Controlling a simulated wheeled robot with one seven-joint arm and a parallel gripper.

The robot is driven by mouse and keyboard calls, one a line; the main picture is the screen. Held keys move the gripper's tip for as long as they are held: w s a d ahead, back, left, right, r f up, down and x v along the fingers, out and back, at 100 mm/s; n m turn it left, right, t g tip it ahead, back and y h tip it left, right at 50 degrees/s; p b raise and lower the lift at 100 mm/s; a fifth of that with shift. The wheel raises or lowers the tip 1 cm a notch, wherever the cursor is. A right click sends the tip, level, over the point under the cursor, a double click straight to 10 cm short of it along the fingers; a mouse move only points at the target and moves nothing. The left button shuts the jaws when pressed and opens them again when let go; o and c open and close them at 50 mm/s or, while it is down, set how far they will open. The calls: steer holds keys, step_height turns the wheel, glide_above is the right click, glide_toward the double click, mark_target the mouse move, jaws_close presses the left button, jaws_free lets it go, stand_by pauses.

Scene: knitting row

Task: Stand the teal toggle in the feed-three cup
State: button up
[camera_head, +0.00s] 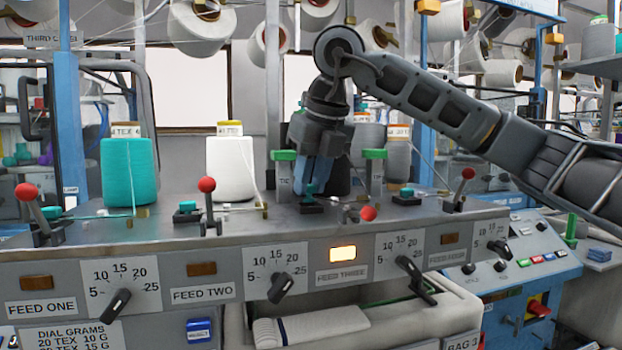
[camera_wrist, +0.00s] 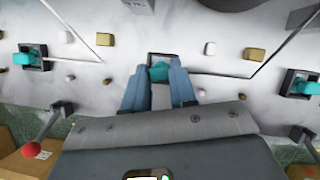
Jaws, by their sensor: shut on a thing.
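The teal toggle (camera_head: 308,189) is between the blue fingertips of my gripper (camera_head: 311,186), which points down and is shut on it. The toggle sits at the black feed-three cup (camera_head: 313,208), behind the FEED THREE label (camera_head: 342,275). In the wrist view the toggle (camera_wrist: 158,72) shows between the two fingers (camera_wrist: 158,90), over or inside the dark square cup (camera_wrist: 160,56). The fingers hide part of the cup. I cannot tell whether the toggle touches the cup floor.
Similar cups with teal pieces stand at left (camera_head: 187,207) and right (camera_head: 406,195). The feed-three red-knobbed lever (camera_head: 367,213) leans forward near the cup. Other red-knobbed levers (camera_head: 207,186) stand upright. Yarn cones (camera_head: 231,168) stand behind. The feed-three lamp (camera_head: 343,253) is lit.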

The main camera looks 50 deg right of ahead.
steer(key=shift+f+b, duration=0.7)
steer(key=shift+f, duration=0.05)
steer(key=o, duration=0.9)
steer(key=d+v, duration=0.1)
steer(key=v, duration=0.6)
steer(key=shift+a+r, duration=0.35)
steer(key=shift+a, duration=0.2)
steer(key=shift+s+a, duration=0.1)
